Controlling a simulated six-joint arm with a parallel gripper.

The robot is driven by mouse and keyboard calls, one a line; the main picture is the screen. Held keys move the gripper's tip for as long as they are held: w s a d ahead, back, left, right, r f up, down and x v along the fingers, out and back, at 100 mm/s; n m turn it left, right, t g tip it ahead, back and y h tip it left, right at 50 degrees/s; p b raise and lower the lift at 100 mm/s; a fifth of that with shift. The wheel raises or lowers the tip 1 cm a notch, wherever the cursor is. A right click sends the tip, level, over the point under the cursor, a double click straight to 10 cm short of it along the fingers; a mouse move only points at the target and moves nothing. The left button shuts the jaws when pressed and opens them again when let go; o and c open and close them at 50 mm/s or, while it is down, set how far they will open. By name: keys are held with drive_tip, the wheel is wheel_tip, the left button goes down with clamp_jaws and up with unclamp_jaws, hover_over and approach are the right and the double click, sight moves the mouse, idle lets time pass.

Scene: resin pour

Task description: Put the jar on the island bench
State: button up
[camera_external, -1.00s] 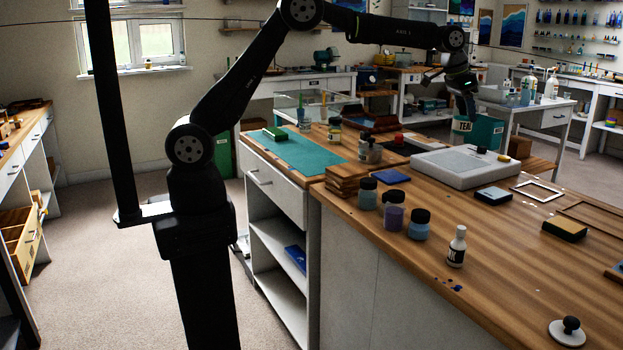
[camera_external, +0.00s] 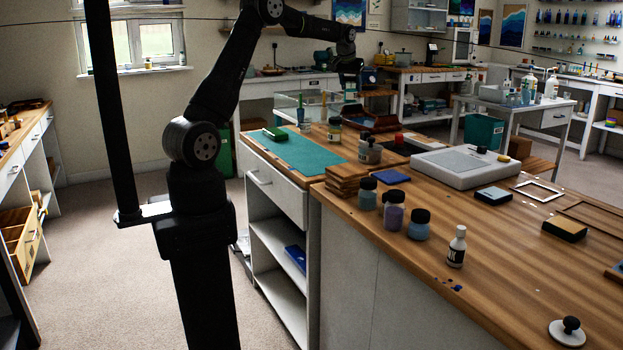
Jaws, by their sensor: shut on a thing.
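My gripper (camera_external: 349,84) is small and dark at the end of my raised arm. It is high over the far end of the island bench, in front of the back counter. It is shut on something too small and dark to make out. The wood-topped island bench (camera_external: 500,280) fills the right half. Near its left edge stand several dark-lidded jars, including a pale blue one (camera_external: 368,193), a purple one (camera_external: 393,217) and another blue one (camera_external: 419,225). I cannot tell which jar the task means.
A white-labelled bottle (camera_external: 457,247), a wooden stack (camera_external: 346,179), a grey slab (camera_external: 462,166) and a white disc with a black knob (camera_external: 567,332) take up bench space. A green mat (camera_external: 305,150) covers part of the adjoining surface. The bench's front middle is mostly clear.

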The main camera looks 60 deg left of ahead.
drive_tip(key=s+a+n, duration=0.3)
drive_tip(key=s+a, duration=0.3)
drive_tip(key=a, duration=0.5)
drive_tip(key=shift+y, duration=0.4)
drive_tip(key=f, duration=1.5)
drive_tip(key=shift+s+d+f, duration=0.1)
drive_tip(key=shift+d+f, duration=0.15)
drive_tip(key=shift+f, duration=0.05)
drive_tip(key=shift+f, duration=0.2)
drive_tip(key=o, duration=1)
drive_tip(key=shift+r, duration=0.1)
drive_tip(key=v, duration=1.2)
drive_tip(key=shift+w+r, duration=0.15)
drive_tip(key=shift+w, duration=0.1)
